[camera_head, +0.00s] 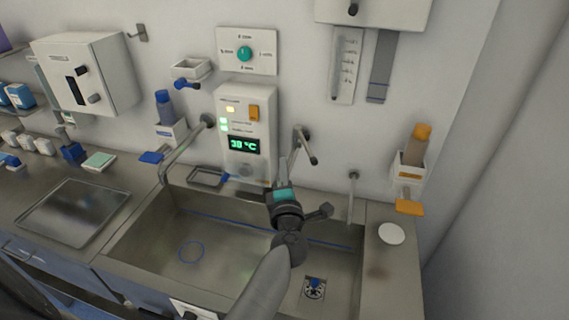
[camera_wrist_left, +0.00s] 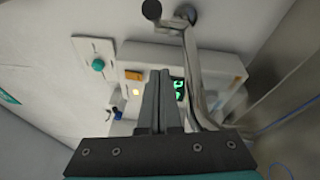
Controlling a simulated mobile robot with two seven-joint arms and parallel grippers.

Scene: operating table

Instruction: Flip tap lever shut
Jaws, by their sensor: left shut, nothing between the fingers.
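The tap lever (camera_head: 309,152) is a thin metal rod with a dark tip, on the wall right of the temperature panel. In the left wrist view its dark knob (camera_wrist_left: 151,10) shows at the top, beside the tap's wall mount. A metal tap pipe (camera_wrist_left: 194,75) runs from there past the right of my fingers. My left gripper (camera_head: 283,165) is shut and empty, pointing up in front of the wall, left of and a little below the lever. Its closed fingers (camera_wrist_left: 158,78) appear apart from the lever. My right gripper is not in view.
The temperature panel (camera_head: 246,115) is behind and left of my gripper. Another pipe (camera_head: 185,152) curves over the sink (camera_head: 130,240) on the left. An orange-capped bottle (camera_head: 417,146) sits in a wall holder further right.

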